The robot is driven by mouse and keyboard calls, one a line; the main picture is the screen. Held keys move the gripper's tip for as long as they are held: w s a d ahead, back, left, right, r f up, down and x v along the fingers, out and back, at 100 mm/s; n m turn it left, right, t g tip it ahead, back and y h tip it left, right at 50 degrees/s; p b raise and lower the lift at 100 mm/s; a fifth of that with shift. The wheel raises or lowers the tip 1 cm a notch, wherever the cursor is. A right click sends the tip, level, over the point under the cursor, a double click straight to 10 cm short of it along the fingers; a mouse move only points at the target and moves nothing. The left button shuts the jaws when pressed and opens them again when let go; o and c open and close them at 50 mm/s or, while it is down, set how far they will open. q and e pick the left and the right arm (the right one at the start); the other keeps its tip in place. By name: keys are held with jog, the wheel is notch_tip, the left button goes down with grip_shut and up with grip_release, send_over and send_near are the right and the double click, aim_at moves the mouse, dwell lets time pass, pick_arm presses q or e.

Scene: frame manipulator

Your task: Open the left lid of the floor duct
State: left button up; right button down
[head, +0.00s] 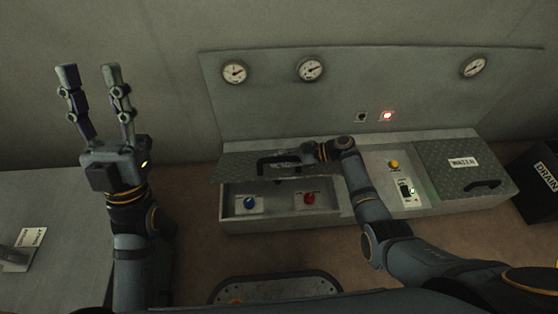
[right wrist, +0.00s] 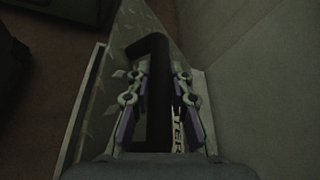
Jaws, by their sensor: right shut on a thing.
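The left lid (head: 237,165) of the floor duct is a grey tread-plate panel with a black handle (head: 262,168). It is raised and tilted toward the back wall, so the compartment under it shows a blue knob (head: 250,202) and a red knob (head: 309,198). My right gripper (head: 309,153) is shut on the lid's handle. In the right wrist view the black handle (right wrist: 155,60) runs between the fingers of my right gripper (right wrist: 154,85), with the lid (right wrist: 100,110) behind it. My left gripper (head: 88,78) is open, empty and raised at the far left, away from the duct.
The right lid (head: 450,180), labelled WATER, lies closed. Between the lids is a panel with a yellow button (head: 394,165) and a switch (head: 405,187). Gauges (head: 234,72) sit on the backboard. A grey table (head: 60,220) stands left and a dark DRAIN box (head: 540,180) right.

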dwell(0.3)
jog(key=c, duration=1.2)
grip_release()
jog(key=shift+d, duration=0.15)
jog(key=v, duration=1.1)
jog(key=shift+d+r, duration=0.2)
jog(key=shift+d, duration=0.2)
jog(key=shift+s, duration=0.1)
